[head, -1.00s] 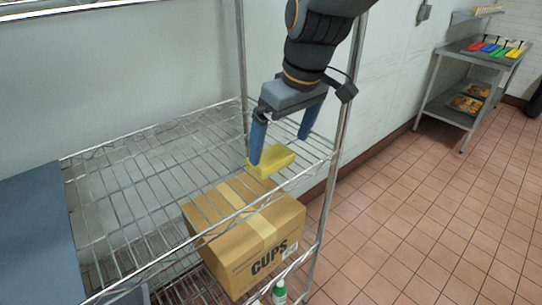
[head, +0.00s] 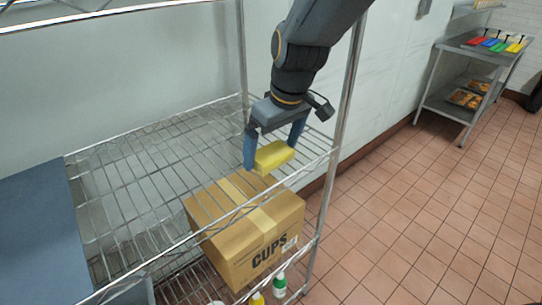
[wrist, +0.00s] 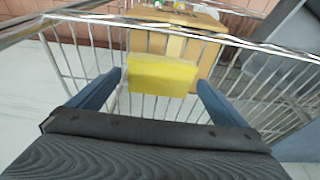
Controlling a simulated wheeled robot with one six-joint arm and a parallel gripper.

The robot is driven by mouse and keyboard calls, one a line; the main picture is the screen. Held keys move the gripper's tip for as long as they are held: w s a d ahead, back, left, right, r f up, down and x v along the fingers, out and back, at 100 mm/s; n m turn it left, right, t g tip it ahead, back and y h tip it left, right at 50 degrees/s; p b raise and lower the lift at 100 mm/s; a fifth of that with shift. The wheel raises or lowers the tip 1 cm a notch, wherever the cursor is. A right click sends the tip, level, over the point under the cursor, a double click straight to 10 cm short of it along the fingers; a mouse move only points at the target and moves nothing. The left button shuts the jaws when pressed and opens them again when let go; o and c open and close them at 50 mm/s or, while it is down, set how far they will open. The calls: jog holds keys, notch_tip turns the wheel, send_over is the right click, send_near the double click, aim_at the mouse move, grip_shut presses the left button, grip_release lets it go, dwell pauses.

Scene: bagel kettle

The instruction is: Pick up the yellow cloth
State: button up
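The yellow cloth (head: 272,157) is a folded block at the right end of the wire shelf. My gripper (head: 270,158) is above the shelf with its blue fingers apart, one on each side of the cloth. In the wrist view the cloth (wrist: 163,77) lies ahead between the two open fingers of my gripper (wrist: 162,85), with a gap on both sides. I cannot tell how far down the fingers reach beside it.
A cardboard box marked CUPS (head: 250,235) stands on the level below. A green-capped bottle (head: 279,284) is near it. A shelf post (head: 335,130) rises close to my gripper's right. A blue surface (head: 40,235) is at left. The shelf's middle is bare.

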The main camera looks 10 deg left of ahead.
aim_at(271, 151)
jog(key=c, duration=0.9)
jog(key=shift+c, duration=0.2)
jog(key=shift+r, duration=0.1)
jog(key=shift+r, duration=0.4)
jog(key=b+v, duration=0.1)
jog(key=v, duration=0.1)
jog(key=shift+s+d+r+b, duration=0.1)
jog(key=shift+d+r+b, duration=0.05)
jog(key=shift+r+b, duration=0.2)
jog(key=s+d+b, duration=0.2)
jog(key=s+d, duration=0.9)
jog(key=d, duration=0.2)
jog(key=w+d+f+m+h, duration=0.1)
jog(key=w+d+f+m, duration=0.2)
jog(key=w+f, duration=0.35)
jog(key=w+d+f+m+h, duration=0.1)
jog(key=w+d+f+m, duration=0.1)
jog(key=w+d+f, duration=0.35)
jog(key=w+d+f+m, duration=0.2)
jog(key=d+f, duration=0.1)
jog(key=f, duration=0.6)
jog(key=w+d+f+m+t, duration=0.1)
jog(key=w+d+f+m, duration=0.1)
jog(key=f, duration=0.8)
jog(key=shift+w+d+f+m, duration=0.15)
jog(key=shift+d+f+m, duration=0.1)
jog(key=shift+d+m, duration=0.2)
